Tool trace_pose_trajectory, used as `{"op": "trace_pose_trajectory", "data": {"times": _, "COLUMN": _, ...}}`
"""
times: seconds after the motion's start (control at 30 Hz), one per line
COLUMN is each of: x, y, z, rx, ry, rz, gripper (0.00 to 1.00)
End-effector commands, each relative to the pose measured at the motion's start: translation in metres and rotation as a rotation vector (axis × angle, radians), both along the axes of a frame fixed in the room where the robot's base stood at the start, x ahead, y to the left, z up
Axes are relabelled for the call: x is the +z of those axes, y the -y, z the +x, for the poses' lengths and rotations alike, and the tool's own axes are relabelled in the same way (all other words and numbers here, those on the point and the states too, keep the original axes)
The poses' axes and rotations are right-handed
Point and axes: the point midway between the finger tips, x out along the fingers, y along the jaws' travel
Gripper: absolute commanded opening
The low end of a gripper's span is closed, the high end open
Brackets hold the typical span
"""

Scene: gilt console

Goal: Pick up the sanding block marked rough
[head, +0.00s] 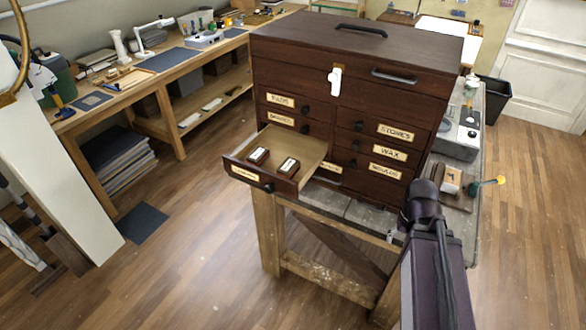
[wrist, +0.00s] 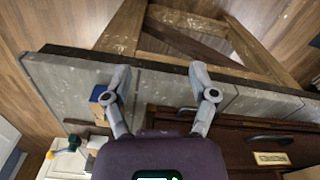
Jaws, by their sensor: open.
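Two small dark blocks with white labels lie in the pulled-out drawer (head: 313,148) in the head view, a left block (head: 258,155) and a right block (head: 289,166). Their labels are too small to read, so I cannot tell which is marked rough. The drawer sticks out from the lower left of a dark wooden chest (head: 345,88). In the wrist view my gripper (wrist: 160,75) is open and empty above the grey bench top (wrist: 160,90). It is apart from the blocks, which do not show in that view.
Closed labelled drawers, such as the one marked WAX (head: 392,153), fill the chest front. Right of my arm, a small block (head: 452,181) and a yellow-tipped tool (head: 488,183) lie on the bench.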

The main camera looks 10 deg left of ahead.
Motion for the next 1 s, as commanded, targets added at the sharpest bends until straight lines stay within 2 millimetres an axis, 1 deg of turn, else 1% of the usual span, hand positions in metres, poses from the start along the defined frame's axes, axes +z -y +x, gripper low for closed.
{"op": "trace_pose_trajectory", "data": {"times": 0.47, "x": 0.0, "y": 0.0, "z": 0.0, "rx": 0.0, "ry": 0.0, "rz": 0.0, "gripper": 0.74}}
{"op": "trace_pose_trajectory", "data": {"times": 0.5, "x": 0.0, "y": 0.0, "z": 0.0, "rx": 0.0, "ry": 0.0, "rz": 0.0, "gripper": 0.8}}
{"op": "trace_pose_trajectory", "data": {"times": 0.57, "x": 0.0, "y": 0.0, "z": 0.0, "rx": 0.0, "ry": 0.0, "rz": 0.0, "gripper": 0.98}}
{"op": "trace_pose_trajectory", "data": {"times": 0.6, "x": 0.001, "y": -0.001, "z": 0.001, "rx": -0.001, "ry": 0.0, "rz": 0.0, "gripper": 1.0}}
{"op": "trace_pose_trajectory", "data": {"times": 0.67, "x": 0.004, "y": -0.003, "z": 0.003, "rx": -0.002, "ry": 0.0, "rz": 0.0, "gripper": 1.0}}
{"op": "trace_pose_trajectory", "data": {"times": 0.77, "x": 0.011, "y": -0.009, "z": 0.01, "rx": -0.006, "ry": 0.0, "rz": 0.0, "gripper": 1.0}}
{"op": "trace_pose_trajectory", "data": {"times": 0.87, "x": 0.023, "y": -0.021, "z": 0.021, "rx": -0.016, "ry": 0.0, "rz": 0.0, "gripper": 1.0}}
{"op": "trace_pose_trajectory", "data": {"times": 1.0, "x": 0.045, "y": -0.047, "z": 0.043, "rx": -0.037, "ry": 0.0, "rz": 0.0, "gripper": 1.0}}
